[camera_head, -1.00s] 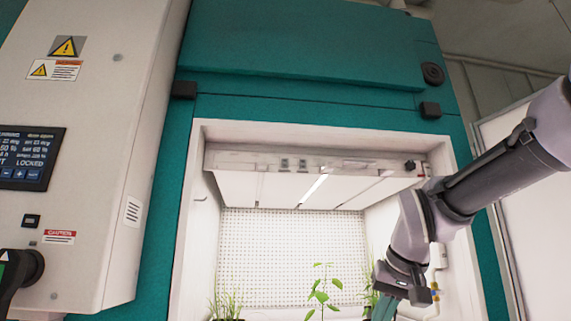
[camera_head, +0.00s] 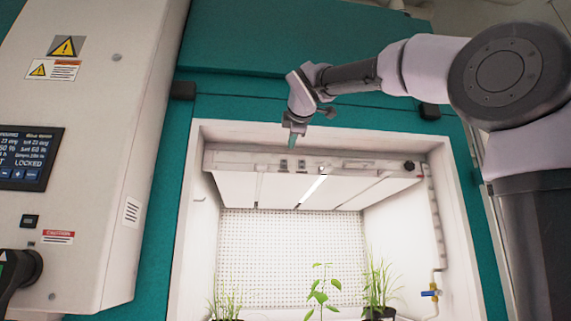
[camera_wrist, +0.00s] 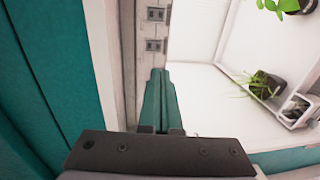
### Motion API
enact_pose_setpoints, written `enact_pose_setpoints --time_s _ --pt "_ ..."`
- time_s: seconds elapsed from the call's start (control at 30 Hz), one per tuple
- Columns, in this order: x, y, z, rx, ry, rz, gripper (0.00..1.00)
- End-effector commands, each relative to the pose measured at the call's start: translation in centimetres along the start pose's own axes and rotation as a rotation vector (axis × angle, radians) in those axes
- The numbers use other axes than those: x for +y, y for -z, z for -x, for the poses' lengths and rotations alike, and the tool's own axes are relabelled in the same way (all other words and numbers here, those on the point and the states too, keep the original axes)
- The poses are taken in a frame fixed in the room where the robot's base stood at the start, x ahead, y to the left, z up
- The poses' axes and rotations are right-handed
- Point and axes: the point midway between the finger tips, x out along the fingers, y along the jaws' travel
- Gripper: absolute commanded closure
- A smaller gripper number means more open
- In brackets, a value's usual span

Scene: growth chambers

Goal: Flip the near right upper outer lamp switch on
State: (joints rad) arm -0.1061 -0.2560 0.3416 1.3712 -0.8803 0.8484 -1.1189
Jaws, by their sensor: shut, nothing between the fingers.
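The lamp panel (camera_head: 235,160) runs across the top of the chamber opening. Two small switches sit side by side on its front face, the left switch (camera_head: 284,166) and the right switch (camera_head: 302,166). Both also show in the wrist view, one at the top (camera_wrist: 155,14) and one below it (camera_wrist: 153,45). Their on or off positions are too small to tell. My gripper (camera_head: 291,145) points down just above the panel near these switches. In the wrist view its teal fingers (camera_wrist: 160,73) are together and empty, with the tips close to the lower switch and no clear contact.
A dark knob (camera_head: 409,166) sits at the panel's right end. Potted plants (camera_head: 320,294) stand low in the chamber, well below my gripper. A grey control cabinet (camera_head: 105,150) juts out on the left. The teal chamber front (camera_head: 300,55) lies behind my arm.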

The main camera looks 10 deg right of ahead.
Motion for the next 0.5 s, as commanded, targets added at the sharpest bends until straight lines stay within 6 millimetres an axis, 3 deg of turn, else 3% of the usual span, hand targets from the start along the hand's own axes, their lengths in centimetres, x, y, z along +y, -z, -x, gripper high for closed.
enact_pose_setpoints --time_s 0.33,0.5 --pt "0.1 0.0 -0.1 0.0 -0.002 0.004 1.0" --pt "0.1 0.0 -1.5 -0.001 -0.001 0.003 1.0"
